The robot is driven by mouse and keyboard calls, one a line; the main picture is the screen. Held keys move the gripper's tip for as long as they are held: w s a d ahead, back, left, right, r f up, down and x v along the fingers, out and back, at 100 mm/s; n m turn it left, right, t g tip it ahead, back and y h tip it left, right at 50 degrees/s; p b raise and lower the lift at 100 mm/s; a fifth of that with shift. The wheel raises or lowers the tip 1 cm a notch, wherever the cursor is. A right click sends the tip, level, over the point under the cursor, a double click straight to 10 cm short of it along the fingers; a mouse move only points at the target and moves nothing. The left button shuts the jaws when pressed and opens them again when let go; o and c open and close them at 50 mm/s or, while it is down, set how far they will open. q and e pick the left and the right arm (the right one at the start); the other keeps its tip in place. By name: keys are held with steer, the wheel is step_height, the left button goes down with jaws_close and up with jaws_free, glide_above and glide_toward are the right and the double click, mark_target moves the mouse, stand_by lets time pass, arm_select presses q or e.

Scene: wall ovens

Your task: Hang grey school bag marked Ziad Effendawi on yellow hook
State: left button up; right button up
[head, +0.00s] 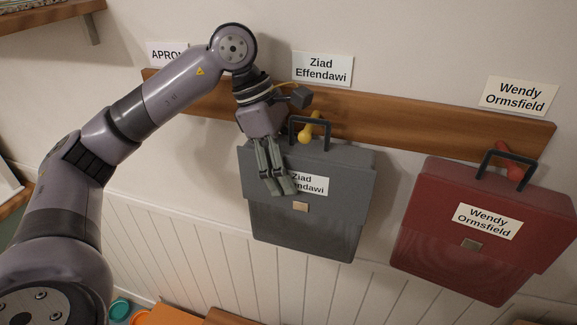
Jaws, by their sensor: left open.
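The grey school bag (302,229) is against the wall below the wooden rail. Its label is partly covered by my left gripper, leaving "Ziad" and the end of "Effendawi" readable. Its dark handle (325,123) stands up around the yellow hook (310,128), and the bag appears to hang from it. My left gripper (280,187) is open, its fingers pointing down in front of the bag's upper left part. I cannot tell whether the fingers touch the bag. My right gripper does not show.
A red bag (468,205) marked Wendy Ormsfield hangs at a red hook (509,160) to the right. The wooden rail (420,135) carries the hooks, with name cards (322,68) above it. A shelf (45,14) juts out at the upper left.

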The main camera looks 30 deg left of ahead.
arm_select(q)
steer(key=shift+w+a+r, duration=0.15)
steer(key=shift+w+r, duration=0.05)
steer(key=shift+r, duration=0.1)
steer(key=v, duration=1.1)
steer(key=shift+s, duration=0.25)
steer(key=shift+s+a+r, duration=0.1)
steer(key=shift+s+r, duration=0.05)
steer(key=shift+r, duration=0.2)
